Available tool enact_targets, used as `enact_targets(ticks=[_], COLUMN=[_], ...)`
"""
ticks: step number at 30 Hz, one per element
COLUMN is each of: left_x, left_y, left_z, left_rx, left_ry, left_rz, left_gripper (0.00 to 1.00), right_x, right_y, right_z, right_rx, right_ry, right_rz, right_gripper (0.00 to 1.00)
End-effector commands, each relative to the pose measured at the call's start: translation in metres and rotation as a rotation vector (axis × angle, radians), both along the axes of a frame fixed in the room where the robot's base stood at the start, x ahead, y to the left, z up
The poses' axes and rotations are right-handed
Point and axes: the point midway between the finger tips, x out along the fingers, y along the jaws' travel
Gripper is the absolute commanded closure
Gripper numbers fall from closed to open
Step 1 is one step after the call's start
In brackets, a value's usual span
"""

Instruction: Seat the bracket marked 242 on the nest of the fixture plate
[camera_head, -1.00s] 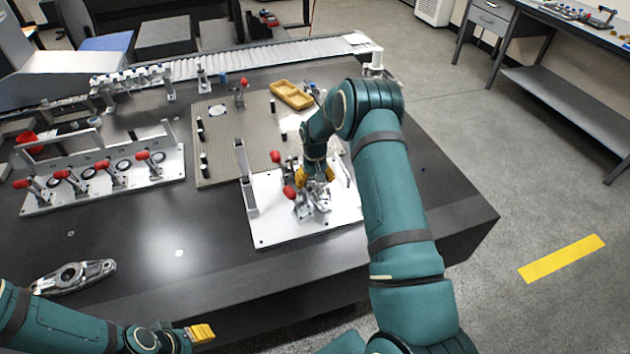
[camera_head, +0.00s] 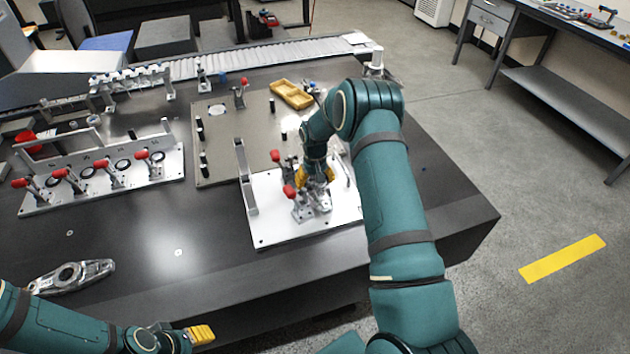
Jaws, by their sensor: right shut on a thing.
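The white fixture plate (camera_head: 282,236) lies at the right front of the dark table, with red-handled clamps (camera_head: 290,191) on it. My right gripper (camera_head: 320,184), with yellow fingertips, reaches down over the middle of this plate. It is shut on a silver metal bracket (camera_head: 320,201), mostly hidden by the gripper and a clamp. No marking is readable, and I cannot tell whether the bracket touches the nest, which is hidden. My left gripper (camera_head: 201,334) is low at the front left, away from the plate; its finger gap does not show.
A silver cast part (camera_head: 72,276) lies at the table's left front. A white fixture with several red clamps (camera_head: 105,188) stands at the left. The middle front table is clear.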

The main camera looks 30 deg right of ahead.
Motion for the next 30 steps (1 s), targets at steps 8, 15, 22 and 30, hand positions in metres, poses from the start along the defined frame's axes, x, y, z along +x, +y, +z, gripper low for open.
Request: enact_targets(ticks=[8,15,22,30], left_x=[0.000,0.000,0.000,0.000], left_y=[0.000,0.000,0.000,0.000], left_z=[-0.004,-0.007,-0.010,-0.013], left_rx=[0.000,0.000,0.000,0.000], left_ry=[0.000,0.000,0.000,0.000], left_rz=[0.000,0.000,0.000,0.000], left_gripper=[0.53,0.53,0.53,0.53], right_x=[0.001,0.001,0.001,0.001], right_y=[0.000,0.000,0.000,0.000], right_z=[-0.005,-0.009,-0.013,-0.017], right_rx=[0.000,0.000,0.000,0.000], right_ry=[-0.002,-0.002,-0.002,-0.002], right_rz=[0.000,0.000,0.000,0.000], right_gripper=[0.69,0.69,0.69,0.69])
